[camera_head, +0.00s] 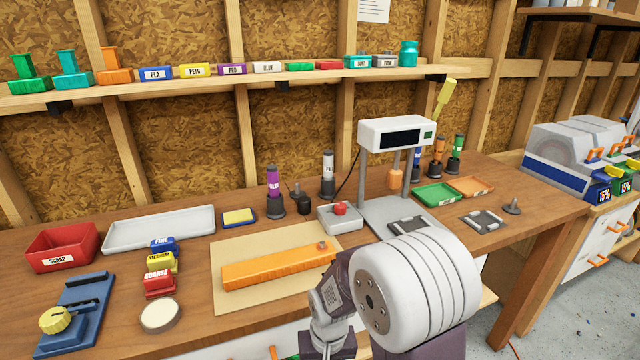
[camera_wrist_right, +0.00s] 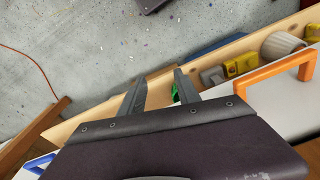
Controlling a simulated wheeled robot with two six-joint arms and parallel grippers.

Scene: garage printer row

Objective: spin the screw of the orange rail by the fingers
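The orange rail (camera_head: 275,267) lies on a tan mat (camera_head: 228,247) on the workbench in the head view. A small orange knob-like screw (camera_head: 322,245) stands up near its right end. In the right wrist view my right gripper (camera_wrist_right: 160,77) is open, its two dark fingers apart with nothing between them. It points down toward the floor and drawers, away from the rail. In the head view my right arm fills the lower middle, in front of the bench, and its fingers do not show. My left gripper is in neither view.
Sanding blocks (camera_head: 160,282) and a blue fixture with a yellow knob (camera_head: 75,313) lie left. An orange drawer handle (camera_wrist_right: 275,75) is beside my right gripper.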

